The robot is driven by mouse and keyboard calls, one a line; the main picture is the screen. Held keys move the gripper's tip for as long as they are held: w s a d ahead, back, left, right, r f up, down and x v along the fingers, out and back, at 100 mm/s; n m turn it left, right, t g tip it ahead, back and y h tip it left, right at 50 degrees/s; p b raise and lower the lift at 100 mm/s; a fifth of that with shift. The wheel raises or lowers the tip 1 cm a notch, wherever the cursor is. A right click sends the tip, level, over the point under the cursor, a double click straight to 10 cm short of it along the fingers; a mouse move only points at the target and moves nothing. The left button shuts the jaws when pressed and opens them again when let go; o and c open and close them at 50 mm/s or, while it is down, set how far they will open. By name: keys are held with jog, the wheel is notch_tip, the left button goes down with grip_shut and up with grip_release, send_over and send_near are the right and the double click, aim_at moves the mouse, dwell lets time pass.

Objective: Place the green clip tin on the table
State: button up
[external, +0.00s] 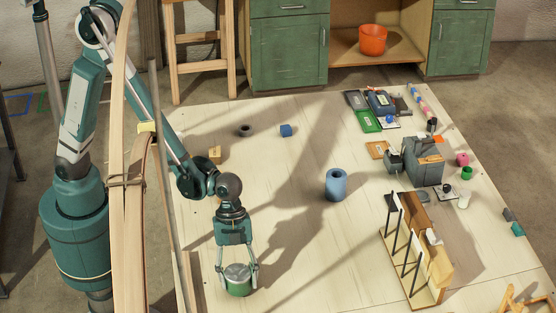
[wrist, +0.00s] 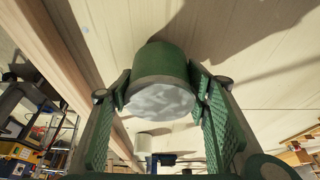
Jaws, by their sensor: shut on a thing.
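The green clip tin (external: 238,286) is a short green cylinder with a pale grey end. My gripper (external: 238,268) points down near the front left edge of the table (external: 350,100), with one finger on each side of the tin, shut on it. In the wrist view the tin (wrist: 162,68) sits between the green ridged finger pads of my gripper (wrist: 160,92), with its mottled grey end facing the camera. I cannot tell whether the tin's underside touches the table.
A blue hollow cylinder (external: 336,185) stands mid-table. A wooden rack (external: 412,250) stands at right, with a grey machine (external: 425,165) behind it. A blue cube (external: 286,130), a dark ring (external: 245,130) and a wooden block (external: 215,154) lie farther back. Tall bent laths (external: 128,200) rise at left.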

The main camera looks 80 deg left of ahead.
jog(key=shift+f, duration=0.45)
jog(key=shift+f, duration=0.2)
jog(key=o, duration=1)
jog(key=shift+r, duration=0.3)
jog(key=p+v, duration=0.1)
jog(key=v, duration=1.1)
jog(key=shift+f, duration=0.1)
jog(key=shift+a, duration=0.15)
